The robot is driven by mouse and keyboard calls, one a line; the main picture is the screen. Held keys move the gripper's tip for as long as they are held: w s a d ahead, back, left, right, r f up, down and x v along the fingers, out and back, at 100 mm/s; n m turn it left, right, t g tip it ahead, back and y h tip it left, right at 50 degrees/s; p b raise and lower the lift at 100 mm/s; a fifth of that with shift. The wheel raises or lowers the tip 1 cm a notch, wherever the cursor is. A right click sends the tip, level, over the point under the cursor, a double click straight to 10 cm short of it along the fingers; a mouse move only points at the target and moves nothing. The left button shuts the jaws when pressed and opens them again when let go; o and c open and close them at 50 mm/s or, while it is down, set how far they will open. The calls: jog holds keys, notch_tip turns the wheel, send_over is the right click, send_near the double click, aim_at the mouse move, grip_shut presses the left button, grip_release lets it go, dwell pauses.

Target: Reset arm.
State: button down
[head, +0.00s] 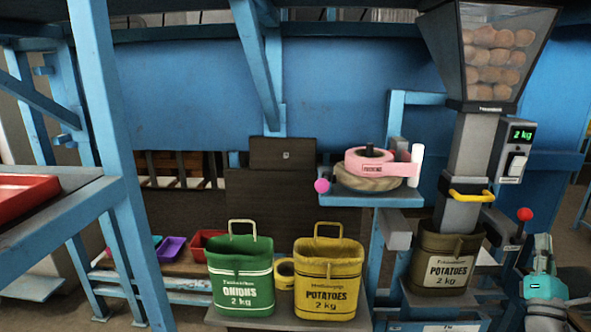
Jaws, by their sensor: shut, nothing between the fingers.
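My arm (543,287), grey with teal parts, rises at the lower right edge. My gripper (543,242) is at its upper end, small in the picture, shut and empty. It is right of the potato filling machine and its red-knobbed lever, and apart from the sacks. A green onions sack (240,268) and a yellow potatoes sack (328,270) stand upright side by side on a low platform. A brown potatoes sack (444,258) stands under the machine's spout.
The hopper (492,60) holds potatoes; a scale display (520,136) reads 2 kg. The red-knobbed lever (523,220) is near my arm. A pink tape reel (377,166) sits on a blue shelf (370,199). A red tray (25,194) and blue posts (97,100) are left.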

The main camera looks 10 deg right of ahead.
jog(key=s+a+f+m+g+y, duration=0.1)
jog(key=s+a+f+m+y, duration=0.4)
jog(key=a+f, duration=0.8)
jog(key=s+a+f+m+y, duration=0.3)
jog(key=s+a+f+m, duration=0.3)
jog(key=a+f, duration=0.7)
jog(key=s+a+f+m+g+y, duration=0.25)
jog(key=s+a+m+y, duration=0.2)
jog(key=s+a, duration=0.95)
jog(key=s+a+r+m+g+y, duration=0.1)
jog(key=s+m, duration=0.5)
jog(key=s, duration=0.8)
jog(key=shift+s+a+r+g+y, duration=0.3)
jog(key=shift+a+g+y, duration=0.35)
jog(key=shift+a, duration=0.5)
